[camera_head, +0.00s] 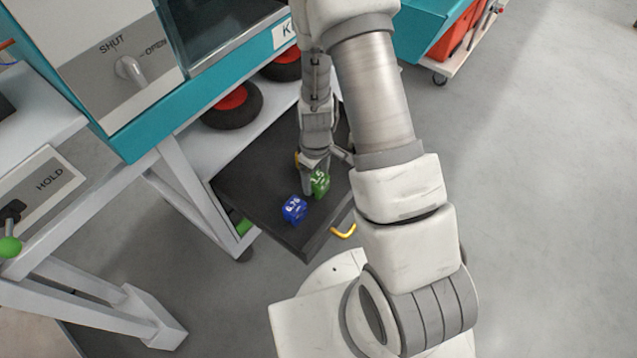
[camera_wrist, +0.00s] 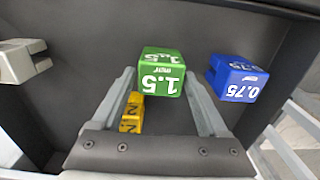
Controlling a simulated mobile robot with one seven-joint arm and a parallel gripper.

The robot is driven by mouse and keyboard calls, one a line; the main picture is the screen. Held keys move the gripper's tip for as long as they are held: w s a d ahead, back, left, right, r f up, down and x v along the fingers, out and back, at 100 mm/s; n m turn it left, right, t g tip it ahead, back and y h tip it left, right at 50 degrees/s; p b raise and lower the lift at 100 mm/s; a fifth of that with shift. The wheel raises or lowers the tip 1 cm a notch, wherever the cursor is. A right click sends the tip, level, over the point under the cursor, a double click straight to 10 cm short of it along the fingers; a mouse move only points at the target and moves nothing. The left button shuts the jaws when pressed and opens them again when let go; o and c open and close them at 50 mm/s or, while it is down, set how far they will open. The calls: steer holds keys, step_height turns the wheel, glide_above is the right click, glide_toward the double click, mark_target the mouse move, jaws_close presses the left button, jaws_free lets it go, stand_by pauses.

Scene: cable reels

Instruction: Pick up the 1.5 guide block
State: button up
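The green 1.5 guide block (camera_wrist: 162,72) sits in the dark drawer, between the tips of my gripper's two fingers (camera_wrist: 160,78) in the wrist view. My gripper is open, with a narrow gap at the block's left side; whether the right finger touches it I cannot tell. In the head view the green block (camera_head: 320,184) is just below my downward-pointing gripper (camera_head: 318,172), partly hidden by a finger. A blue 0.75 block (camera_wrist: 236,79) stands to its right in the wrist view. A yellow block (camera_wrist: 131,112) shows nearer the left finger.
The drawer (camera_head: 250,205) is pulled out, with a yellow handle (camera_head: 344,231) at its front. The blue block (camera_head: 294,209) is close to the green one. A grey piece (camera_wrist: 22,62) lies at the wrist view's left edge.

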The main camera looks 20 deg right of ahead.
jaws_close()
steer(key=shift+r, duration=0.1)
